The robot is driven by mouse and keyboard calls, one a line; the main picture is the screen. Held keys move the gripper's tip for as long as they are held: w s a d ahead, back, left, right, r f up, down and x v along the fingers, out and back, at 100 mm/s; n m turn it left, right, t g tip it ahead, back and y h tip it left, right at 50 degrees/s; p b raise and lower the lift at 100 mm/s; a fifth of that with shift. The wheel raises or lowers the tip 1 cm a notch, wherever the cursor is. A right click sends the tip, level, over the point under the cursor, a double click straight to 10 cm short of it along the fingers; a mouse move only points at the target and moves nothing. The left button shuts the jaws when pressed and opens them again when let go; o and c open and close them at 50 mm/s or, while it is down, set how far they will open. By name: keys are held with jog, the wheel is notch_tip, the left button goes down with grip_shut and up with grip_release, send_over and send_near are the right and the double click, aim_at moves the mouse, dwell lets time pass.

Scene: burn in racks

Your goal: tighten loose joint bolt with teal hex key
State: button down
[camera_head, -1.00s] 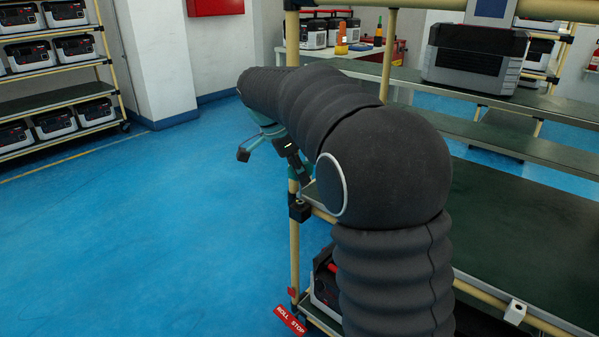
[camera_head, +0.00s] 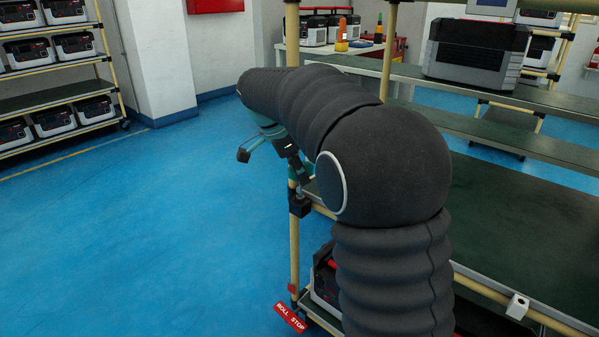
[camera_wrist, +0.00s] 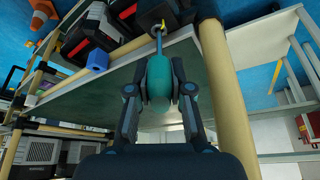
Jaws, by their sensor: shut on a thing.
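The teal hex key (camera_wrist: 160,78) is held by its thick handle between the two dark fingers of my gripper (camera_wrist: 160,92) in the wrist view. Its thin metal shaft points up the picture to a black joint (camera_wrist: 158,14) on the cream rack post (camera_wrist: 222,85). The tip is at or very close to this joint; the bolt itself is too small or hidden to make out. In the head view, the black joint (camera_head: 300,207) sits on the post, with my gripper (camera_head: 297,168) just above it, partly hidden by my arm.
A dark green shelf (camera_head: 520,230) lies right of the post. A black-and-red unit (camera_head: 325,277) stands on a lower level, by a red "ROLL STOP" tag (camera_head: 290,317). Blue floor (camera_head: 150,240) is clear at left. A blue block (camera_wrist: 97,61) sits at the shelf edge.

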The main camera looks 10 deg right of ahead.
jog(key=c, duration=1)
grip_release()
jog(key=shift+o, duration=0.3)
jog(key=v, duration=1.1)
jog(key=shift+a+r, duration=0.15)
jog(key=shift+r, duration=0.15)
jog(key=shift+y, duration=0.6)
jog(key=x, duration=0.4)
jog(key=d+p+x, duration=0.1)
jog(key=x, duration=0.3)
jog(key=p+x, duration=0.1)
jog(key=x, duration=0.4)
jog(key=shift+d+r, duration=0.15)
jog(key=shift+d, duration=0.15)
